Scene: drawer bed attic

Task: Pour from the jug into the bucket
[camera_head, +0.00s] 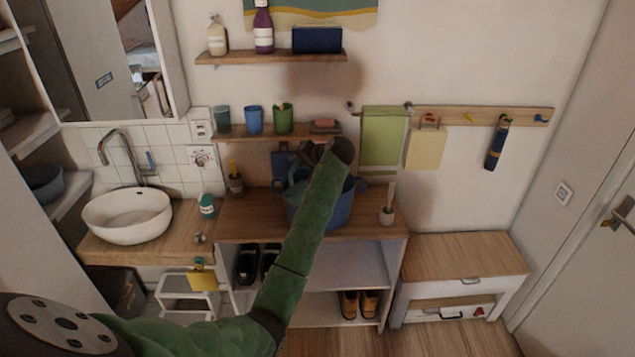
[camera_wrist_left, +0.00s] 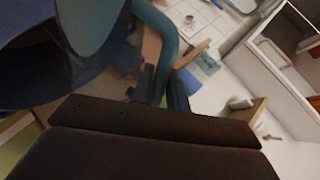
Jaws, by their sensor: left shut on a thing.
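The blue bucket (camera_head: 343,208) stands on the wooden top of the shoe cabinet, partly hidden behind my green left arm. My left gripper (camera_head: 303,165) is above the bucket's left side and is shut on the blue jug (camera_head: 284,163). The jug is mostly hidden by the gripper and arm, so its exact tilt and contents cannot be told. In the left wrist view, blue curved surfaces (camera_wrist_left: 90,25) and a teal curved handle-like part (camera_wrist_left: 163,40) show close beyond the dark gripper. My right gripper is not in view.
A wall shelf with cups (camera_head: 253,120) is just above and behind the jug. A brush holder (camera_head: 387,215) stands right of the bucket, and another holder (camera_head: 236,184) stands left. A white sink (camera_head: 128,216) is further left. The bench top (camera_head: 465,257) at right is clear.

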